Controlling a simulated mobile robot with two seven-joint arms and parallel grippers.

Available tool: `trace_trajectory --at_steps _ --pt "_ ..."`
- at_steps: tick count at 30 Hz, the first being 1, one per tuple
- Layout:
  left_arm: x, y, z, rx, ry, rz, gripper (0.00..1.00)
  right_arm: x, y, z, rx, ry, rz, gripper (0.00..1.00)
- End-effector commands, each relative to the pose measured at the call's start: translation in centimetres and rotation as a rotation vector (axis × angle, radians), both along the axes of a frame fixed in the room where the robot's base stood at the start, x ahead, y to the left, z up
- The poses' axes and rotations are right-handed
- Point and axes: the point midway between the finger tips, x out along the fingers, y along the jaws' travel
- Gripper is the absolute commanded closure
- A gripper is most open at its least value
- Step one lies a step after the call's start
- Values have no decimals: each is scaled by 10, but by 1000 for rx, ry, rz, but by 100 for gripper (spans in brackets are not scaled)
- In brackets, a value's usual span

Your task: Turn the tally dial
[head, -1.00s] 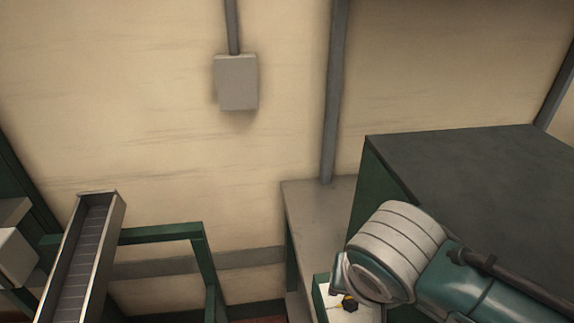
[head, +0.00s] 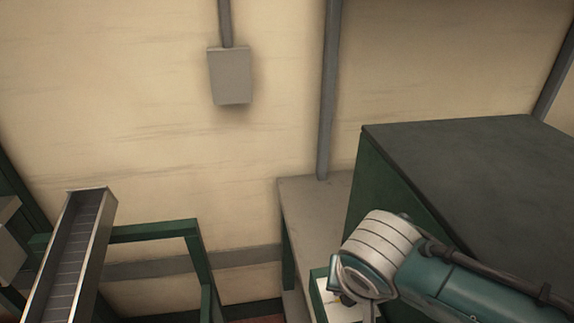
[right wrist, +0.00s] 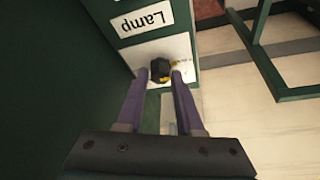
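The dial (right wrist: 160,71), a black knob with yellow marks, sits on a white plate (right wrist: 185,52) in the right wrist view, next to a plate reading "Lamp" upside down. My right gripper (right wrist: 161,75) has two purple fingers, set apart, with their tips on either side of the knob. Whether they touch it is not clear. In the head view my right arm's wrist hides the fingers and most of the knob in front of the white plate (head: 326,299). My left gripper is in neither view.
A large dark green cabinet (head: 470,180) fills the right of the head view. A grey-topped bench (head: 305,205) stands beside it. A metal chute (head: 72,250) and green frame (head: 155,231) are at left. A grey box (head: 230,75) hangs on the wall.

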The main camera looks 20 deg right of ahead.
Motion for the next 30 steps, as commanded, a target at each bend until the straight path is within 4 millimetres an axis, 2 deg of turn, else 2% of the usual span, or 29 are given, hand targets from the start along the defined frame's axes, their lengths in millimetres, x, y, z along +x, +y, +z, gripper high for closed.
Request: trace_trajectory --at_steps 1,6,9,20,30 --pt "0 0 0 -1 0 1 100 0 0 0 -1 1 0 73" --pt "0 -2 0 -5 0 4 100 0 0 0 -1 1 0 92" --pt "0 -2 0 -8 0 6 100 0 0 0 -1 1 0 100" --pt "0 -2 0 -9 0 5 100 0 0 0 0 1 -13 100" --pt "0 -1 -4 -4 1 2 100 1 3 -1 3 1 -177 100"
